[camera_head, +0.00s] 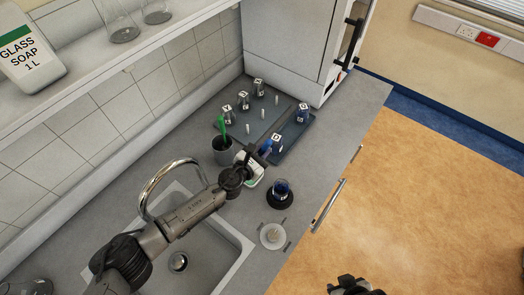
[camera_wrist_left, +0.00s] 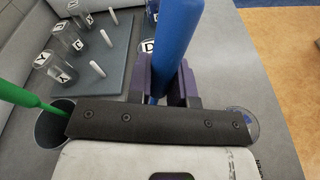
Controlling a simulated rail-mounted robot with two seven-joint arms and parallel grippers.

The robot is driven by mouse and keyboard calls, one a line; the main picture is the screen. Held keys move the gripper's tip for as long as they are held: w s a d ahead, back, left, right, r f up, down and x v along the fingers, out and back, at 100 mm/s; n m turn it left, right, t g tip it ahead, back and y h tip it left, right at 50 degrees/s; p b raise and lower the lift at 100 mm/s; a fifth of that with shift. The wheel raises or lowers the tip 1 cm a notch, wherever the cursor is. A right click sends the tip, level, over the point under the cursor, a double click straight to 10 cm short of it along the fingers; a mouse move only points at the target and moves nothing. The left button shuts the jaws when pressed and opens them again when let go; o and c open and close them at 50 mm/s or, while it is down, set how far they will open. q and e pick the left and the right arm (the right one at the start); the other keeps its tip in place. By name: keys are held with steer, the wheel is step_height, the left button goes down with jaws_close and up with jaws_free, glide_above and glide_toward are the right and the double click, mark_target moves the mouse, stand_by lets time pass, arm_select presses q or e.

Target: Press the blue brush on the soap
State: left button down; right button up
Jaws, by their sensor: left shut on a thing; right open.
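My left gripper (camera_head: 262,152) is shut on the blue brush (camera_wrist_left: 175,45), held above the counter near the tray's front corner. In the left wrist view its dark fingers (camera_wrist_left: 163,80) grip the blue handle, which runs up out of the picture; the bristles are not visible there. In the head view only a small part of the blue brush (camera_head: 267,145) shows. A pale round dish (camera_head: 265,243) with a small whitish lump, possibly the soap, sits near the counter's front edge, apart from the brush. My right gripper (camera_head: 355,287) is partly in view at the bottom edge, open.
A grey cup (camera_head: 223,157) holding a green brush (camera_head: 226,117) stands left of my left gripper. A dark tray (camera_head: 262,118) holds lettered glass vials and white pegs. A sink (camera_head: 222,252) lies left.

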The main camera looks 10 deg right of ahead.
mark_target(269, 142)
arm_select(q)
steer(key=shift+f, duration=0.25)
steer(key=shift+f+b, duration=0.15)
steer(key=shift+b, duration=0.2)
stand_by(0.5)
steer(key=shift+f, duration=0.1)
stand_by(0.5)
step_height(269, 142, up, 7)
steer(key=p, duration=0.7)
stand_by(0.7)
